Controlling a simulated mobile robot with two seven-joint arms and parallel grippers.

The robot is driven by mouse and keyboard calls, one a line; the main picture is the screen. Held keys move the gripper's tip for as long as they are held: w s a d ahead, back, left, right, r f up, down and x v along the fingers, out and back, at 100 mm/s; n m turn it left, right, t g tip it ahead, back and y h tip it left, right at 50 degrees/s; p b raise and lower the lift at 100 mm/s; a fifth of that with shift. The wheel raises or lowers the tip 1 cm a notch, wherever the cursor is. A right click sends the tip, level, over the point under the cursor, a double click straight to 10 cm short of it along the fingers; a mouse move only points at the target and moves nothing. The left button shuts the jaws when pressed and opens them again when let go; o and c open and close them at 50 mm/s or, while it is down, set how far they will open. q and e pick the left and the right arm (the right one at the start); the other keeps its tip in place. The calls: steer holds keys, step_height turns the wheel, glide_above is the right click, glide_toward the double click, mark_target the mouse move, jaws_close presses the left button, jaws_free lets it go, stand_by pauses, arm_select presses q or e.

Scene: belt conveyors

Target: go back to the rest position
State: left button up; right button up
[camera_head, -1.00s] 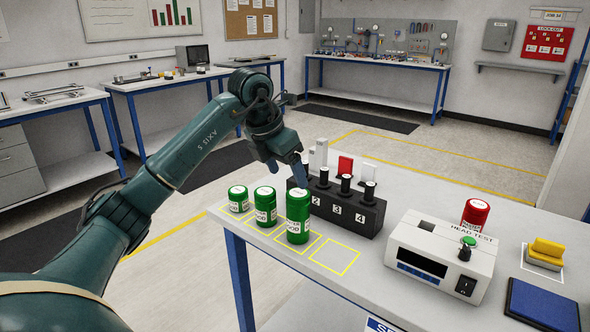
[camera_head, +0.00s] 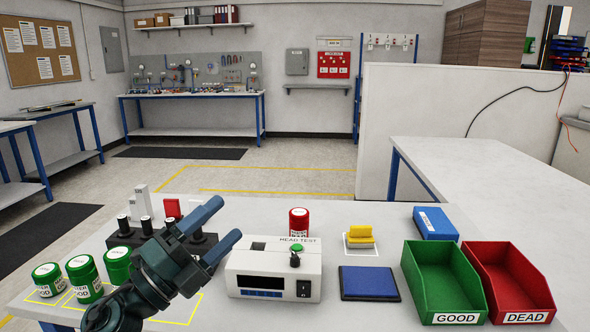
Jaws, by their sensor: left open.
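My left gripper (camera_head: 226,220) is in the lower left of the head view, held above the table. Its two dark blue-grey fingers are apart, with nothing between them, and point up and to the right in the picture. The gripper hides part of the black numbered rack (camera_head: 125,238) and of the yellow outlines on the table. Three green canisters stand upright left of it: one (camera_head: 47,280), a second (camera_head: 84,278) and a third (camera_head: 117,266), partly hidden by my arm. My right gripper is not in view.
A white head tester (camera_head: 262,262) stands right of my gripper, with a red canister (camera_head: 299,222) behind it. Farther right are a blue pad (camera_head: 368,283), a yellow block (camera_head: 359,236), a blue box (camera_head: 435,223), a green GOOD bin (camera_head: 418,290) and a red DEAD bin (camera_head: 543,292).

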arm_select(q)
steer(key=s+a+f+n+g+y, duration=0.1)
steer(key=s+a+f+n+y, duration=0.1)
steer(key=a+f+n+y, duration=0.35)
steer(key=s+a+f+n+y, duration=0.2)
steer(key=f+n+y, duration=0.55)
steer(key=n, duration=0.35)
steer(key=s+a+f+n+g+y, duration=0.1)
steer(key=s+a+f+n+y, duration=0.25)
steer(key=f+n+y, duration=0.35)
steer(key=s+d+f+n+g+h, duration=0.1)
steer(key=s+f+n+g+h, duration=0.1)
steer(key=s+f+g, duration=0.6)
steer(key=s+d+f+n+g+h, duration=0.1)
steer(key=s+f+n+g+h, duration=0.3)
steer(key=s, duration=0.8)
steer(key=w+d+m+t+p, duration=0.3)
steer(key=w+d+t+p, duration=0.3)
steer(key=w+t, duration=0.1)
steer(key=shift+d+f+t+h+p, duration=0.25)
steer(key=shift+d+t+h+p, duration=0.15)
steer(key=shift+t, duration=0.4)
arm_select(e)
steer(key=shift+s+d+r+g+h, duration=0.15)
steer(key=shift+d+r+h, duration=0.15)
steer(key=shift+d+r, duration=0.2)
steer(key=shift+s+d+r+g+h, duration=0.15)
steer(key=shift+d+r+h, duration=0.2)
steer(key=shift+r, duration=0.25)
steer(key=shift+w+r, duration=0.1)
